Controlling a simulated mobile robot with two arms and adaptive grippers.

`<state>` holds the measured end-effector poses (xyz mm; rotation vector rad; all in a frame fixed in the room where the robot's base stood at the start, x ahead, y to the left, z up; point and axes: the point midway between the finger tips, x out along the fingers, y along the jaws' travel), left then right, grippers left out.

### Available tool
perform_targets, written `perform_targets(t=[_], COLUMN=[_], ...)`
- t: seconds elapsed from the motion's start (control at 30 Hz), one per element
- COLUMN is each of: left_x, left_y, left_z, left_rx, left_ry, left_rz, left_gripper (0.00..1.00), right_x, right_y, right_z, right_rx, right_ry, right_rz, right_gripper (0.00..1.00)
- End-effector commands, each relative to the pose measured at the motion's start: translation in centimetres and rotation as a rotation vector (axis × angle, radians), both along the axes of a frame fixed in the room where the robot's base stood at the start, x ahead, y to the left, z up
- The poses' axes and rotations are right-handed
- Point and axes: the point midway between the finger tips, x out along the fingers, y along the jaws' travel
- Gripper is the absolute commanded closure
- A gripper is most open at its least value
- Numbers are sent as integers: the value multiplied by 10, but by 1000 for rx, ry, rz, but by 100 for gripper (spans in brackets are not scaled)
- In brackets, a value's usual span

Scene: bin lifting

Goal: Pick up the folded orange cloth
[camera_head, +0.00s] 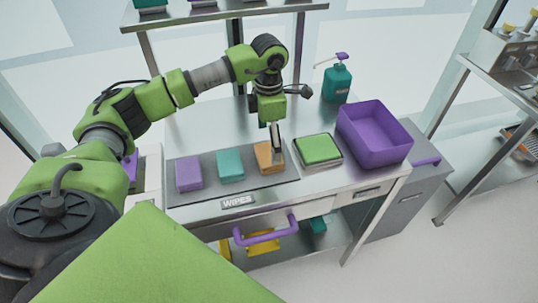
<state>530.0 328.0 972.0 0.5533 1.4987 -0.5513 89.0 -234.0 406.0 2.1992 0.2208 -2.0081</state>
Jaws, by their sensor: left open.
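The folded orange cloth (267,162) lies on the dark grey mat at the front of the steel table, the rightmost of three folded cloths there. My left gripper (276,155) points down directly over the orange cloth, with its fingers at the cloth's right side and hiding part of it. The gripper is open. Whether the fingertips touch the cloth cannot be told. My right gripper is not in view.
A purple cloth (189,174) and a teal cloth (230,165) lie left of the orange one on the mat (210,190). A green cloth (318,149) on a tray, a purple bin (375,160) and a teal pump bottle (337,84) stand to the right. A shelf (220,12) overhangs the back.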

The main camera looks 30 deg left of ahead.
Motion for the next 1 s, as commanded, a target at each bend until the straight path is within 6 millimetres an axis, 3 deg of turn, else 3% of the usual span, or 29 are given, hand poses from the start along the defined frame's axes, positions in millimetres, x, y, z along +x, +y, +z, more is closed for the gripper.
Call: perform_targets(t=[0.2,0.33,0.63,0.8,1.0], left_x=[-2,0,0,0,0], left_y=[-1,-1,-1,-1,-1], left_z=[-27,-45,-52,-52,-51], left_rx=[-1,-2,-2,-2,-2], left_ry=[8,4,1,1,1], left_rz=[0,0,-1,-1,-1], left_gripper=[11,11,11,51,51], right_x=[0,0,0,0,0], right_y=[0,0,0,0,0], right_z=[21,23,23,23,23], right_rx=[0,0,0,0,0], right_ry=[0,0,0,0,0], right_rz=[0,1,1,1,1], right_gripper=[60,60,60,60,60])
